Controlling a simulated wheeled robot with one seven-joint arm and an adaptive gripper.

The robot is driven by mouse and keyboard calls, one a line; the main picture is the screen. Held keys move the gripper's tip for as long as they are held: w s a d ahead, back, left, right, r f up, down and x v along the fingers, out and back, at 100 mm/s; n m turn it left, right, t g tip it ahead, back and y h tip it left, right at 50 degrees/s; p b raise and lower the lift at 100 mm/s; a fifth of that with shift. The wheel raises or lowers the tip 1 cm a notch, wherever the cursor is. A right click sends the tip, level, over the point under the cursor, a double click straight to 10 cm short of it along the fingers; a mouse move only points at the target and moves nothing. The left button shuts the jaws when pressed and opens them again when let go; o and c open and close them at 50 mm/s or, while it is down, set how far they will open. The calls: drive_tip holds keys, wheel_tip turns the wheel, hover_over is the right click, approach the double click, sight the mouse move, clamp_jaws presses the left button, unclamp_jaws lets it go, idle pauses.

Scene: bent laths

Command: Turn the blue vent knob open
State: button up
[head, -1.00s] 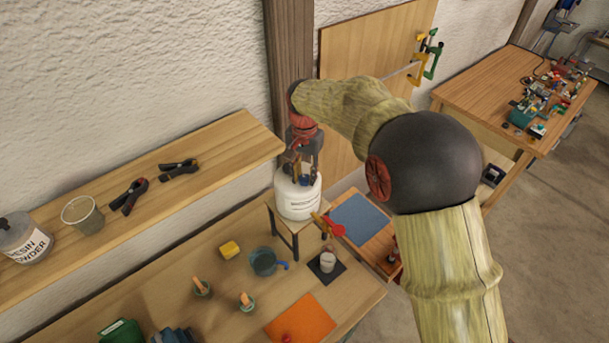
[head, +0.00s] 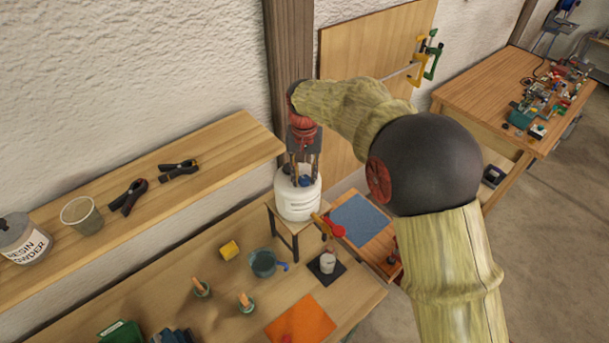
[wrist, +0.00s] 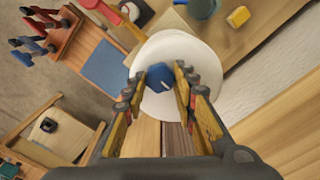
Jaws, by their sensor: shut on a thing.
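The blue vent knob (wrist: 159,77) sits on top of a white rounded container (head: 298,203). In the wrist view it lies between my two fingertips and carries a small pale mark. The white container (wrist: 183,45) shows around it there. My gripper (wrist: 161,80) points down at the container and is shut on the knob. In the head view my gripper (head: 305,178) stands over the container's top, and the blue knob (head: 305,181) is partly hidden behind the fingers.
The container stands on a small raised stand (head: 285,229) on the bench. A yellow-handled red tool (head: 330,227), a cup on a black mat (head: 327,263) and a teal pot (head: 263,263) are close by. A wooden shelf (head: 238,141) with clamps is at left.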

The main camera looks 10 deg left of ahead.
sight(304, 178)
drive_tip(key=shift+r, duration=0.1)
drive_tip(key=o, duration=1.1)
drive_tip(key=shift+o, duration=0.3)
wheel_tip(304, 178, up, 12)
